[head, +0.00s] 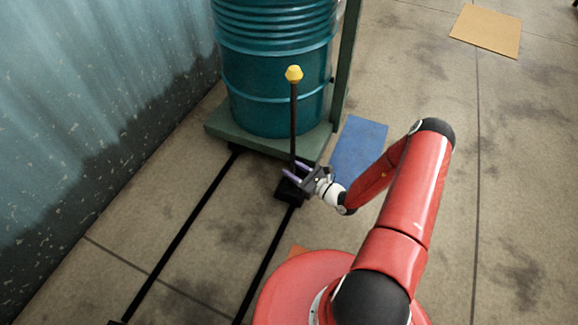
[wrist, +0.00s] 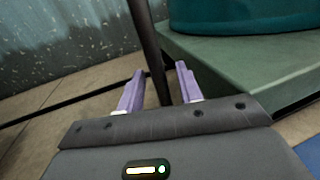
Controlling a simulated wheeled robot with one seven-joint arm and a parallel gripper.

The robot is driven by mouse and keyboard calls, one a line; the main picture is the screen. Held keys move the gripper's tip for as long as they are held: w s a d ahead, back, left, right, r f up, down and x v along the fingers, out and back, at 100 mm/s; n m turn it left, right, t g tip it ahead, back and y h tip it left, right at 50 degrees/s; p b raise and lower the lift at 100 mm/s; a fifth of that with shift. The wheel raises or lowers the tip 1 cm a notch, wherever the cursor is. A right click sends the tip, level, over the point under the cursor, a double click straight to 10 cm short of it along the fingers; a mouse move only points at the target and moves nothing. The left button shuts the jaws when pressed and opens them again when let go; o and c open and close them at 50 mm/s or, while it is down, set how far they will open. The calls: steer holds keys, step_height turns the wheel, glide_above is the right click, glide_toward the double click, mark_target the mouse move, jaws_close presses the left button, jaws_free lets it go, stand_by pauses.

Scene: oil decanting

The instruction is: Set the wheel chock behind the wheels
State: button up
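The wheel chock appears as a black block (head: 288,190) on the right-hand black floor strip, with a tall black rod (head: 293,120) rising upright to a yellow knob (head: 293,73). My gripper (head: 292,170) is low by the rod, just above the block. In the wrist view, the rod (wrist: 148,40) passes between the two purple fingers (wrist: 160,70), which stand apart with gaps beside it; my gripper is open. The green trolley (head: 222,130) stands just beyond the chock, its deck edge also close in the wrist view (wrist: 230,70). Its wheels are hidden beneath the deck.
A teal drum (head: 275,85) stands on the trolley, beside a green post (head: 346,60). Two black strips (head: 185,235) run along the floor toward the trolley. A blue mat (head: 360,140) lies right of it, and a corrugated wall (head: 90,110) bounds the left.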

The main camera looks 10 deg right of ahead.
steer(key=p+v, duration=0.1)
steer(key=v, duration=0.8)
steer(key=s+a+r+n+g, duration=0.2)
steer(key=a+r+n+g, duration=0.1)
steer(key=r+n+g, duration=0.3)
steer(key=s+a+r+n+g, duration=0.25)
steer(key=r+n, duration=0.25)
steer(key=r, duration=0.4)
steer(key=s+a+r+n+g, duration=0.1)
steer(key=a+r+n+g, duration=0.1)
steer(key=r+n+g, duration=0.4)
steer(key=s+r+n+t+h, duration=0.3)
steer(key=s+r+n+h, duration=0.2)
steer(key=r, duration=0.5)
steer(key=s+d+r+n+t+h, duration=0.1)
steer(key=s+r+n+t+h, duration=0.2)
steer(key=s+r+n+h, duration=0.3)
steer(key=s+v, duration=0.1)
steer(key=v, duration=0.4)
steer(key=shift+s+d, duration=0.2)
steer(key=shift+r, duration=0.15)
step_height(320, 180, up, 11)
steer(key=p, duration=1.1)
steer(key=shift+r+p, duration=0.2)
steer(key=shift+p, duration=0.15)
